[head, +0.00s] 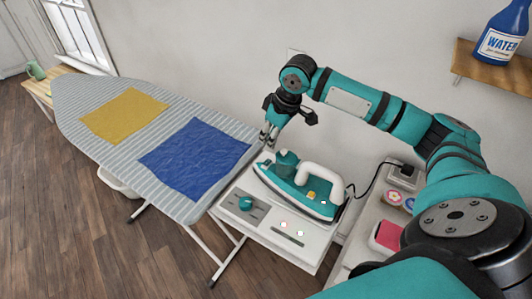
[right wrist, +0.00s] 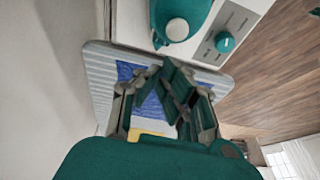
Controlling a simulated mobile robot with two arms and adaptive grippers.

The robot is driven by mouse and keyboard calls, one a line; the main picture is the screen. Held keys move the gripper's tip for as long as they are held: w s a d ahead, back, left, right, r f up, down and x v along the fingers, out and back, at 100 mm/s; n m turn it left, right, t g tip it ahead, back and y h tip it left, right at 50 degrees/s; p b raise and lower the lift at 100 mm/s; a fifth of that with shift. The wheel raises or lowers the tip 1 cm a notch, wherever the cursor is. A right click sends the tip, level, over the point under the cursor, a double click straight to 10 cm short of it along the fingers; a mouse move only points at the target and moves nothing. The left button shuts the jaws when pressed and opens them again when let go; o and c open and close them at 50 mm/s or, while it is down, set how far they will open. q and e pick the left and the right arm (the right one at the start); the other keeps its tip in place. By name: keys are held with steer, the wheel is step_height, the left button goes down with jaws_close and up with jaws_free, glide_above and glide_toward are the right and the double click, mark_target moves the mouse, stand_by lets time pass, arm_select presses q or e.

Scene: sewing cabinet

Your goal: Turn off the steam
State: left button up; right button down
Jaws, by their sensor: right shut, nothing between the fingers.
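A teal and white steam iron (head: 318,208) rests on a white steam station (head: 300,255) in the head view. On the station's front left is a panel with a teal knob (head: 246,203). To its right are small lit buttons (head: 284,224) above a dark slot. My right gripper (head: 268,138) is shut and empty, above the back left corner of the station near the board's edge. In the right wrist view its fingers (right wrist: 170,92) point over the ironing board, with the knob (right wrist: 225,42) ahead and to the right. My left gripper is not in view.
The striped ironing board (head: 80,95) left of the station carries a yellow cloth (head: 124,115) and a blue cloth (head: 194,158). A shelf at upper right holds a blue water bottle (head: 502,33). A black cord runs to a wall-side socket (head: 403,171). Wooden floor is clear in front.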

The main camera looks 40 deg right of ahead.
mark_target(269, 160)
steer(key=x, duration=0.2)
steer(key=p+x, duration=0.1)
steer(key=x, duration=0.2)
steer(key=shift+s+f, duration=0.3)
steer(key=shift+f, duration=0.2)
steer(key=shift+s+a+f, duration=0.1)
steer(key=shift+f, duration=0.45)
steer(key=shift+w+f, duration=0.2)
steer(key=shift+w, duration=0.15)
steer(key=shift+s+r, duration=0.25)
steer(key=shift+s, duration=0.25)
steer(key=shift+w+d+f+p, duration=0.1)
steer(key=shift+w+d+p, duration=0.15)
steer(key=shift+w+p, duration=0.15)
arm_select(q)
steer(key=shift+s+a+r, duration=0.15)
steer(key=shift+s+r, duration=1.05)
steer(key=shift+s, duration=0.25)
arm_select(e)
steer(key=shift+d, duration=0.5)
